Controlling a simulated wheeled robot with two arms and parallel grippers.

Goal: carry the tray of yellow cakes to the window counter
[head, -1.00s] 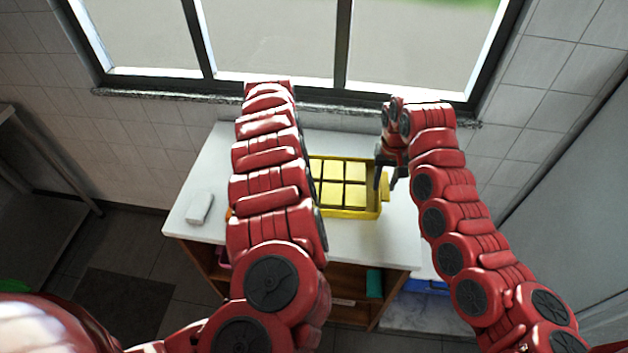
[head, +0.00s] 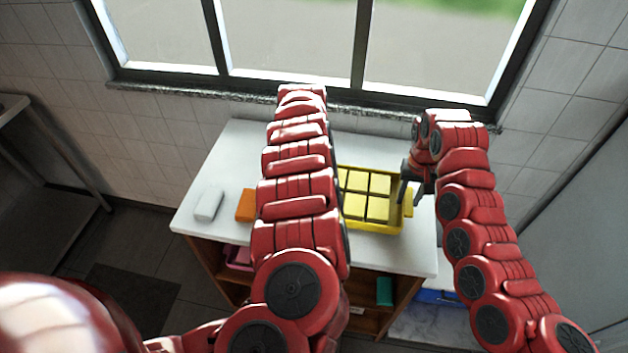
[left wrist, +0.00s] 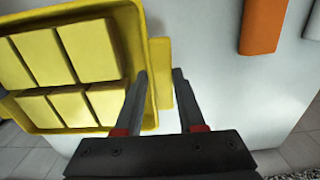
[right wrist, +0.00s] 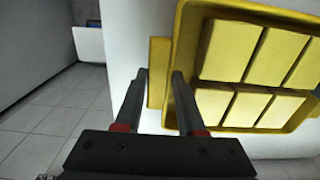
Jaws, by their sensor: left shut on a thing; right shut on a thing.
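The yellow tray (head: 372,229) holds several square yellow cakes (head: 378,208) in rows and is over the white counter top (head: 300,250) below the window. I cannot tell whether it touches the surface. My left arm hides its left end in the head view. My left gripper (left wrist: 160,72) is shut on the tray's end handle, with the tray wall (left wrist: 146,50) beside it. My right gripper (head: 408,190) is shut on the opposite handle at the tray's right end; the right wrist view shows the handle between its fingers (right wrist: 160,72).
A white block (head: 209,204) and an orange block (head: 245,205) are on the counter's left part. A teal item (head: 385,291) and a pink item (head: 240,258) are on the shelf below. The window sill (head: 250,98) runs behind the counter; a wall closes the right side.

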